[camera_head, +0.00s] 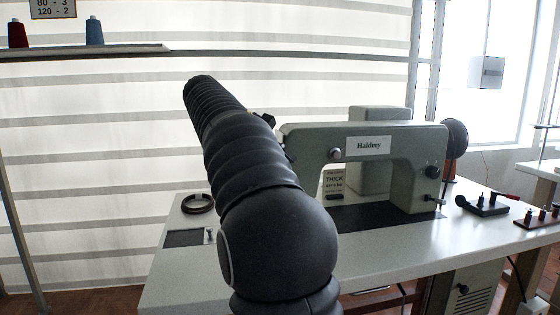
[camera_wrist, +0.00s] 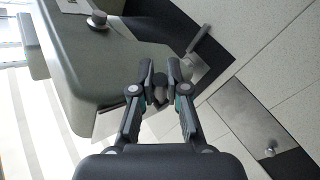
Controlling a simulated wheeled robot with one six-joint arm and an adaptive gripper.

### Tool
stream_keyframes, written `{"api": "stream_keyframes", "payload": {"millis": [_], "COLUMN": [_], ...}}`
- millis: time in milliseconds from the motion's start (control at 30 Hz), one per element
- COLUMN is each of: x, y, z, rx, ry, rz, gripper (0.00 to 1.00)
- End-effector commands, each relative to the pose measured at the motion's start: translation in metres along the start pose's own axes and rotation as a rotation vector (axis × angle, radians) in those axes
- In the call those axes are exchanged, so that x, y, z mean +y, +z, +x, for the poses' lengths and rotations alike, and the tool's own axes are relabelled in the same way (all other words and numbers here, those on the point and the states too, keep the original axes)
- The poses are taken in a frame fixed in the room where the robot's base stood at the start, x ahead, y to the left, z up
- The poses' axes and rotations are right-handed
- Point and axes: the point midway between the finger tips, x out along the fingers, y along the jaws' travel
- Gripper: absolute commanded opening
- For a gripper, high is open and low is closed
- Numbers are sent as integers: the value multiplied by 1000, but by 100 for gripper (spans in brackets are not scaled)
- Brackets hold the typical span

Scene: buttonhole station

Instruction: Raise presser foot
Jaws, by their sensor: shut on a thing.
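The grey-green sewing machine (camera_head: 300,140) stands on a pale table, its head end behind my arm. In the wrist view its head (camera_wrist: 110,70) fills the upper left. My gripper (camera_wrist: 160,76) is beside this head, its two fingers closed around a small dark knob (camera_wrist: 160,95). The knob looks like the end of the presser foot lever, but its stem is hidden. A metal part (camera_wrist: 200,38) shows beyond the fingers, near the machine bed; I cannot tell whether it is the presser foot. In the head view my arm hides the gripper and the presser foot.
The pale tabletop (camera_head: 390,252) has a black ring-shaped item (camera_head: 198,203) at left. A small card (camera_head: 334,182) stands under the machine arm. A dark tool stand (camera_head: 484,206) is at right. A metal plate (camera_wrist: 242,118) with a small knob lies beside the bed.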

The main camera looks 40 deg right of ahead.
Motion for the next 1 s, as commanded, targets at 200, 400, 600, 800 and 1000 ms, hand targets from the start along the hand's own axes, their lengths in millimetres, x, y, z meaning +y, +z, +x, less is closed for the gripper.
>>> {"api": "stream_keyframes", "payload": {"millis": [200,400,600,800,1000], "x": [0,0,0,0,-1], "y": [-1,0,0,-1,-2], "z": [0,0,-4,-30,-58], "rx": [0,0,1,4,2], "ry": [1,1,2,2,2], "rz": [-1,0,1,0,0], "gripper": [31,40,40,40,40]}}
